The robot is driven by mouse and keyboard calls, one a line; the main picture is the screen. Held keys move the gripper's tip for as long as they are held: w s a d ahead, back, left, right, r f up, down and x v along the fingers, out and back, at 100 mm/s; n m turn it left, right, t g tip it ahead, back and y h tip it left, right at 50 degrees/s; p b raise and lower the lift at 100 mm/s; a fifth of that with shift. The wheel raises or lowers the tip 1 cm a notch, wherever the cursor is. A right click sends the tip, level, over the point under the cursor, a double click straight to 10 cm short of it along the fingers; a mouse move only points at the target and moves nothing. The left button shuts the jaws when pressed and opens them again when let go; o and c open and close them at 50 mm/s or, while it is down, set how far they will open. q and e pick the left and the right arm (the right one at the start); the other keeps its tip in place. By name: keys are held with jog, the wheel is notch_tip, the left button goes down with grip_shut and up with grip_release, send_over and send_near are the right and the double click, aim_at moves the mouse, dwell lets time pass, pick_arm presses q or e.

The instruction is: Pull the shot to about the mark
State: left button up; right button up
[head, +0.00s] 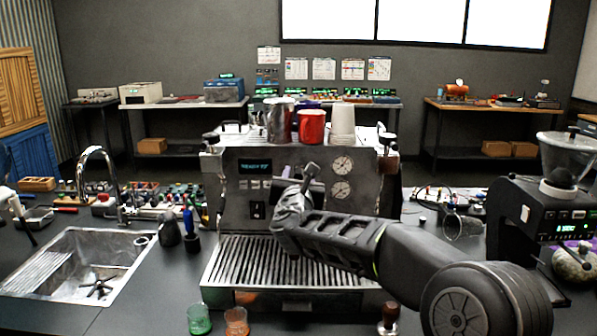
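The espresso machine (228,200) stands in the middle of the counter. Its small display (255,167) is lit with text, and two round gauges (342,163) sit on its front panel. My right gripper (308,178) is up against the middle of that front, above the slatted drip tray (235,262). My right arm comes in from the lower right and hides the brew area, so any portafilter or cup there is hidden. Its fingers are too dark and covered to read. A green glass (199,319) and an orange glass (236,321) stand at the front edge. My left gripper is not visible.
A red mug (311,126), a metal pitcher (279,119) and white cups (342,121) stand on the machine. A sink (80,262) is at left, a grinder (545,215) at right. A tamper (388,318) stands at the front. Loose tools clutter the counter's back.

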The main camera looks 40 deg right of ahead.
jog(key=shift+w+d, duration=0.2)
jog(key=shift+w, duration=0.05)
grip_shut()
dwell(0.3)
dwell(0.9)
